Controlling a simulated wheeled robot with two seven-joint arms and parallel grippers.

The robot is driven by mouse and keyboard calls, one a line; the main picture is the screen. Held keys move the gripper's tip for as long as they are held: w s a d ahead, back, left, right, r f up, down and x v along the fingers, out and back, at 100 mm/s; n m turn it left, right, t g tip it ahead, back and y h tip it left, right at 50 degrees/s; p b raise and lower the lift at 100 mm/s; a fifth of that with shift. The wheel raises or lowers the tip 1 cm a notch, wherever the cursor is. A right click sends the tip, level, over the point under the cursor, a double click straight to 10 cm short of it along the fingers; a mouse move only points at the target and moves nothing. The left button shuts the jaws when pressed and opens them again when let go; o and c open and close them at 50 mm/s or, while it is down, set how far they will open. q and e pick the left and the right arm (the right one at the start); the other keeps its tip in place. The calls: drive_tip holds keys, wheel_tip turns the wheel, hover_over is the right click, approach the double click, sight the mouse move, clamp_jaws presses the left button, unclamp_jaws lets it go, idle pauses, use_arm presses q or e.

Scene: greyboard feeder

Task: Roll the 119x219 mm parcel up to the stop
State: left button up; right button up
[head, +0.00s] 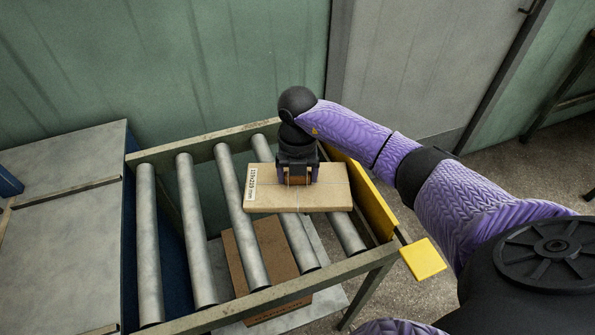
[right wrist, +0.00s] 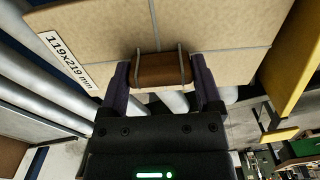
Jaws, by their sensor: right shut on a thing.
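The tan parcel (head: 325,193) labelled 119x219 mm lies on the metal rollers at the right end of the conveyor. It also shows in the right wrist view (right wrist: 105,40), with its printed label at the left. My right gripper (head: 298,178) is over the parcel and shut on its brown handle (right wrist: 160,69), which sits between the two fingers. The yellow stop (head: 368,200) stands along the conveyor's right end, close beside the parcel's right edge. My left gripper is not in view.
Bare rollers (head: 148,240) run to the left of the parcel, inside a metal frame (head: 205,148). A brown box (head: 265,265) lies on a lower shelf under them. A grey-topped table (head: 70,235) adjoins at left. A yellow plate (head: 423,260) sticks out near the front right corner.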

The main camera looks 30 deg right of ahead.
drive_tip(key=o, duration=1.1)
drive_tip(key=shift+o, duration=1)
drive_tip(key=shift+r, duration=0.15)
wheel_tip(320, 180, up, 5)
drive_tip(key=shift+p, duration=1.05)
wheel_tip(320, 180, up, 4)
drive_tip(key=shift+p, duration=0.55)
drive_tip(key=shift+r, duration=0.3)
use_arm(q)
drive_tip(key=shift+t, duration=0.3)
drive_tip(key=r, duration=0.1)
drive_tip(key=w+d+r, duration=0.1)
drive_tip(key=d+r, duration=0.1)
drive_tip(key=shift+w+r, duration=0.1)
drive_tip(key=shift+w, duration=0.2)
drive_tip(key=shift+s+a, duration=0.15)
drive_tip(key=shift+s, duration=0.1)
